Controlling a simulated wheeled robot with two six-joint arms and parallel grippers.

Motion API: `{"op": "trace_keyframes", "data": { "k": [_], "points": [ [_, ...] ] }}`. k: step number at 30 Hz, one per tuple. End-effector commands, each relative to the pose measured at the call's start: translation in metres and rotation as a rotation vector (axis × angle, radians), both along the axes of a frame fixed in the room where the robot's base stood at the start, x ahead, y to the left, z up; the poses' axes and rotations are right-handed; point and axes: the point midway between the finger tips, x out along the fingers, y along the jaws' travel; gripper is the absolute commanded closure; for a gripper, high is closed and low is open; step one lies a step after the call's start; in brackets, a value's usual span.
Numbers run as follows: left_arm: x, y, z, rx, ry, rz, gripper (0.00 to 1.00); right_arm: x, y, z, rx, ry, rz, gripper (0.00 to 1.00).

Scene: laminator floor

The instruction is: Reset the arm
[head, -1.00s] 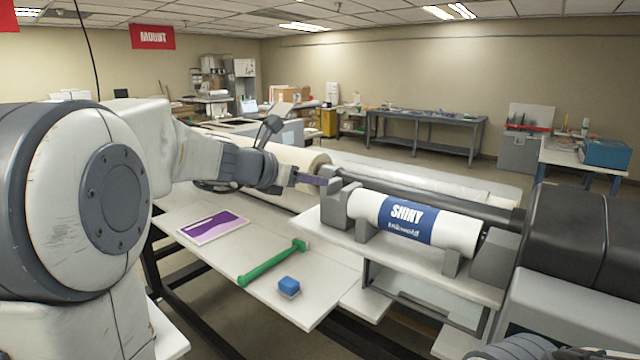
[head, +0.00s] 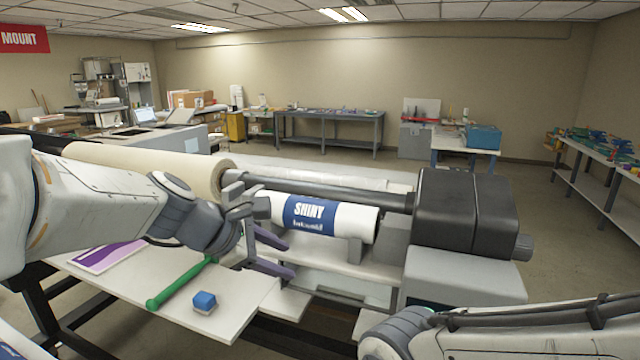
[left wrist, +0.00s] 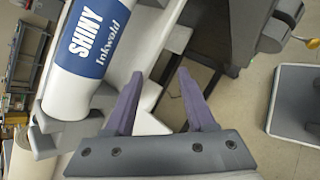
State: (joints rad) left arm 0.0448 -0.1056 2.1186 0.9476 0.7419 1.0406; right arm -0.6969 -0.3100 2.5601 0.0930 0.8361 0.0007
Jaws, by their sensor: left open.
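My left gripper (head: 277,254) reaches in from the left in the head view, in front of the left end of the white roll. Its two purple fingers are spread apart and hold nothing; they also show open and empty in the left wrist view (left wrist: 160,100). The white roll with the blue SHINY label (head: 318,215) lies in its grey cradle, and it also shows in the left wrist view (left wrist: 88,45). The gripper is apart from the roll in the left wrist view. Part of my right arm shows at the lower right of the head view; its gripper is out of frame.
A green-handled tool (head: 180,284), a blue block (head: 204,302) and a purple-and-white sheet (head: 108,256) lie on the white table (head: 232,318). A cream roll (head: 150,168) and the dark machine housing (head: 445,205) flank the roll. Workbenches stand along the far wall.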

Motion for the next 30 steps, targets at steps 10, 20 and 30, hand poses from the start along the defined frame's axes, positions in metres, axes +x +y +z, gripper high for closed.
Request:
{"op": "trace_keyframes", "data": {
  "k": [10, 20, 30],
  "points": [
    [-0.206, -0.061, -0.114, 0.726, -0.299, -1.496, 0.45, 0.0, 0.0, 0.0, 0.0, 0.0, 0.0, 0.5],
    [-0.257, -0.031, -0.143, 0.918, -0.479, -2.128, 0.45, 0.0, 0.0, 0.0, 0.0, 0.0, 0.0, 0.5],
    [-0.257, -0.031, -0.143, 0.918, -0.48, -2.125, 0.45, 0.0, 0.0, 0.0, 0.0, 0.0, 0.0, 0.5]
  ]
}}
